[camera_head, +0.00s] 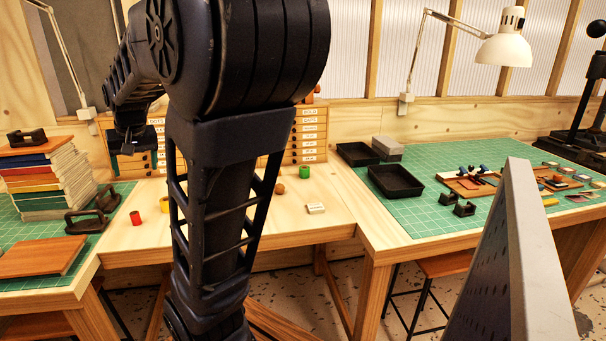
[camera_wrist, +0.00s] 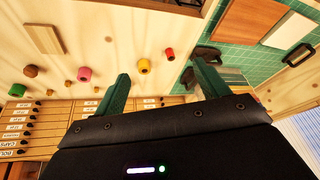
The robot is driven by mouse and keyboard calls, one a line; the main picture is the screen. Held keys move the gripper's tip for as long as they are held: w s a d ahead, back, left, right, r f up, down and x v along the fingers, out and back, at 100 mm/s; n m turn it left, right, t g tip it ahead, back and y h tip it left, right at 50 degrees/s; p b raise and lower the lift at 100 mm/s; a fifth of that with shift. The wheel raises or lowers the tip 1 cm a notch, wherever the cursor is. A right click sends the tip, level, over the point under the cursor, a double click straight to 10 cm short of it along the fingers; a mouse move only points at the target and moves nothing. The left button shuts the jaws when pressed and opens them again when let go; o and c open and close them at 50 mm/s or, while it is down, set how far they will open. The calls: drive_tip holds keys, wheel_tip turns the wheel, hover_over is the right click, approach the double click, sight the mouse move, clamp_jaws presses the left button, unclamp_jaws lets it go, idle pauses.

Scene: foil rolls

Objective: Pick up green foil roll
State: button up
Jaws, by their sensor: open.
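The green foil roll (camera_head: 305,172) stands on the wooden table near the small drawer cabinet, right of my arm in the head view. In the wrist view it is small at the far left edge (camera_wrist: 17,90), well away from my fingers. My gripper (camera_wrist: 162,82) is open, with two green fingers spread and nothing between them. In the head view my gripper (camera_head: 127,147) hangs above the left part of the table, left of the green roll. My arm hides the middle of the table there.
A red roll (camera_wrist: 169,54), a yellow roll (camera_wrist: 144,66) and a pink roll (camera_wrist: 84,73) stand on the table. A brown wooden piece (camera_head: 279,188) and a pale block (camera_head: 316,208) are near the green roll. Labelled drawers (camera_head: 310,135) stand behind. Black trays (camera_head: 395,181) are right.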

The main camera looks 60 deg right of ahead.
drive_tip(key=w+d+f+m+g+h, duration=0.1)
drive_tip(key=w+d+m, duration=0.2)
drive_tip(key=d, duration=0.9)
drive_tip(key=w+d+f+m+h, duration=0.1)
drive_tip(key=w+d+f+m, duration=0.15)
drive_tip(key=d, duration=0.85)
drive_tip(key=w+d+f+m+g, duration=0.1)
drive_tip(key=w+d+m, duration=0.25)
drive_tip(key=d, duration=0.85)
drive_tip(key=m+g+h, duration=0.2)
drive_tip(key=m+g, duration=0.1)
drive_tip(key=m, duration=0.3)
approach(304, 167)
drive_tip(key=x, duration=0.5)
drive_tip(key=shift+w+a+f, duration=0.1)
drive_tip(key=shift+a+f, duration=0.05)
drive_tip(key=shift+a, duration=0.1)
drive_tip(key=shift+s+x, duration=0.1)
drive_tip(key=shift+x, duration=1.3)
drive_tip(key=shift+s+x, duration=0.15)
drive_tip(key=shift+x, duration=1.2)
drive_tip(key=shift+c, duration=0.4)
drive_tip(key=c, duration=1)
